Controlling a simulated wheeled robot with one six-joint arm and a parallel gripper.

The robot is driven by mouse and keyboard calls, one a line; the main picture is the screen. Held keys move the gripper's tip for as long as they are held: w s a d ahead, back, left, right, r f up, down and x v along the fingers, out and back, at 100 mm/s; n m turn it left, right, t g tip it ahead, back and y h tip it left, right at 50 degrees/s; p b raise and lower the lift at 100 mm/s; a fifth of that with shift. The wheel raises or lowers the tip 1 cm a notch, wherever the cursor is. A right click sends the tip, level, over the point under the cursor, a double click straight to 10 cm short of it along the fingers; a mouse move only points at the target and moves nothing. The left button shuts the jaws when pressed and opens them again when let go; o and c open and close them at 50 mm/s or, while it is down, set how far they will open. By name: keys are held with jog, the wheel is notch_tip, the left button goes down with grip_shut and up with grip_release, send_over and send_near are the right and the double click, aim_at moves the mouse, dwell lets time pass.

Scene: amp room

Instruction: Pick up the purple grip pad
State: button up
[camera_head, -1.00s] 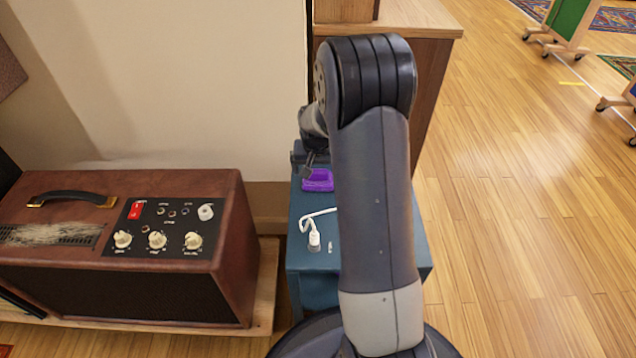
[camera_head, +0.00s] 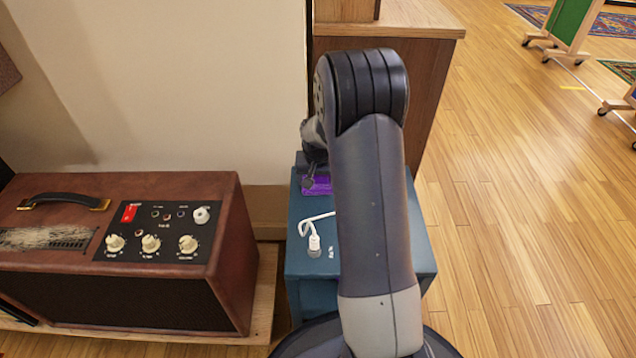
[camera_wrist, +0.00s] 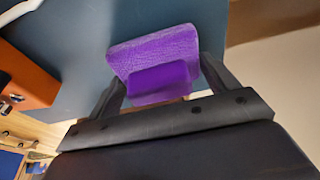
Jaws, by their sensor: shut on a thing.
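The purple grip pad (camera_head: 318,184) lies at the far end of the blue box top (camera_head: 303,262), partly hidden by my arm and gripper in the head view. In the wrist view the purple grip pad (camera_wrist: 152,52) shows a wide textured part and a smaller block nearer the camera. My gripper (camera_wrist: 162,82) has one finger on each side of the smaller block and is shut on it. In the head view my gripper (camera_head: 309,180) is down at the pad. I cannot tell whether the pad touches the box top.
A white cable with a plug (camera_head: 314,242) is on the same box top, nearer the camera. A brown amplifier (camera_head: 120,245) with knobs stands to the left. A wooden cabinet (camera_head: 425,80) stands behind the box. Open wooden floor (camera_head: 520,210) is at the right.

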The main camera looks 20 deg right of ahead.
jog(key=shift+c, duration=1.4)
notch_tip(320, 180, up, 10)
jog(key=p, duration=0.4)
